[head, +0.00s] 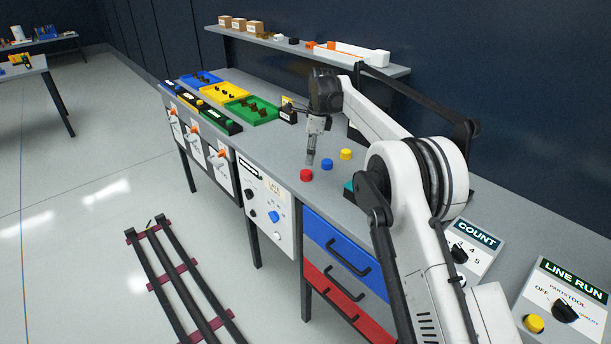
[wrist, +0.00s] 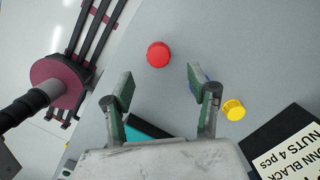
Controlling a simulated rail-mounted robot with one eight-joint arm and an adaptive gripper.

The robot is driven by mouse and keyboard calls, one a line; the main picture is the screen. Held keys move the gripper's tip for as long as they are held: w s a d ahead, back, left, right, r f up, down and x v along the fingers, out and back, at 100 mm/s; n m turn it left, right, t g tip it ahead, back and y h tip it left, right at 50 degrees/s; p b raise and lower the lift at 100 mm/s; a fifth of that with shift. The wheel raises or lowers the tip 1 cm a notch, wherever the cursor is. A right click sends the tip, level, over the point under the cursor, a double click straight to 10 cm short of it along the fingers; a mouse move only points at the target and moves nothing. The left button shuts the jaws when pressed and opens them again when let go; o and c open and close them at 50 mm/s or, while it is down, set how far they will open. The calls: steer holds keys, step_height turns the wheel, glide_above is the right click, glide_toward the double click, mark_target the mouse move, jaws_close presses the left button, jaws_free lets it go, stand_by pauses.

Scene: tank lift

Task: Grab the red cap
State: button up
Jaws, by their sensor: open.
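The red cap (head: 306,175) stands on the grey bench top near its front edge, at the left of a short row with a blue cap (head: 327,164) and a yellow cap (head: 346,154). My gripper (head: 311,160) points down just above and behind the red cap. In the wrist view my gripper (wrist: 160,85) is open and empty, and the red cap (wrist: 158,54) shows whole beyond and between the fingertips, apart from both. The blue cap is mostly hidden behind the right finger there. The yellow cap (wrist: 233,110) is to the right of that finger.
A black sign (wrist: 285,145) with nut lettering lies right in the wrist view. Blue, yellow and green trays (head: 250,110) stand farther left on the bench.

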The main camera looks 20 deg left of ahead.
mark_target(306, 171)
steer(key=shift+s+a+f+p, duration=0.1)
steer(key=shift+a+f, duration=0.1)
steer(key=shift+f, duration=1.1)
steer(key=shift+s+a+f+p, duration=0.1)
steer(key=shift+a+f+p, duration=0.1)
steer(key=shift+f, duration=1.15)
steer(key=shift+s+a+f+p, duration=0.1)
steer(key=shift+a+f, duration=0.1)
steer(key=shift+f, duration=1.1)
steer(key=c, duration=0.8)
